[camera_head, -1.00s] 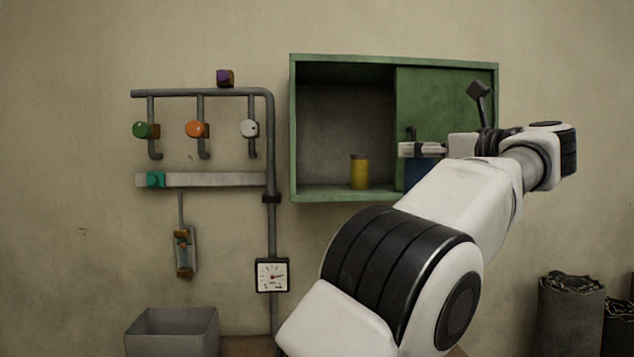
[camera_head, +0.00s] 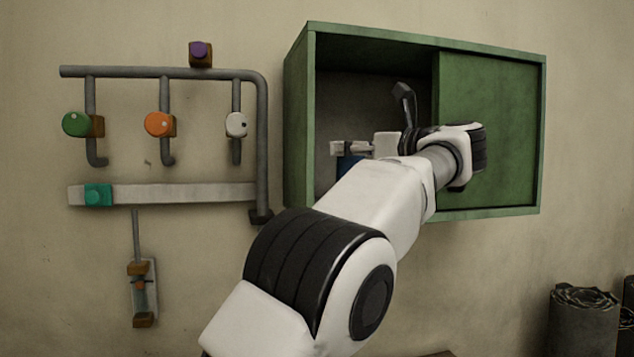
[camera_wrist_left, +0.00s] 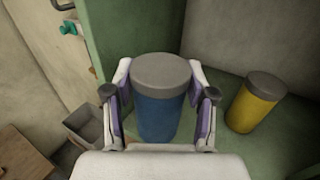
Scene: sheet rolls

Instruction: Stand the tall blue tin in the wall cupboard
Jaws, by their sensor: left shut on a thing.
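The tall blue tin (camera_wrist_left: 160,110) with a grey lid is upright between the fingers of my left gripper (camera_head: 350,150), which is shut on it. In the head view only a little of the blue tin (camera_head: 348,166) shows below the gripper. The wall cupboard (camera_head: 300,120) is green, with its left half open and a panel (camera_head: 490,110) covering its right half. The tin is at the open half, beside the cupboard's left wall in the wrist view. I cannot tell whether it touches the cupboard floor (camera_wrist_left: 222,140). My right gripper is out of view.
A yellow tin (camera_wrist_left: 255,103) with a grey lid stands in the cupboard, to the right of the blue tin; my arm hides it in the head view. Pipes with coloured knobs (camera_head: 160,124) are on the wall left of the cupboard. A grey bin (camera_wrist_left: 84,128) is below.

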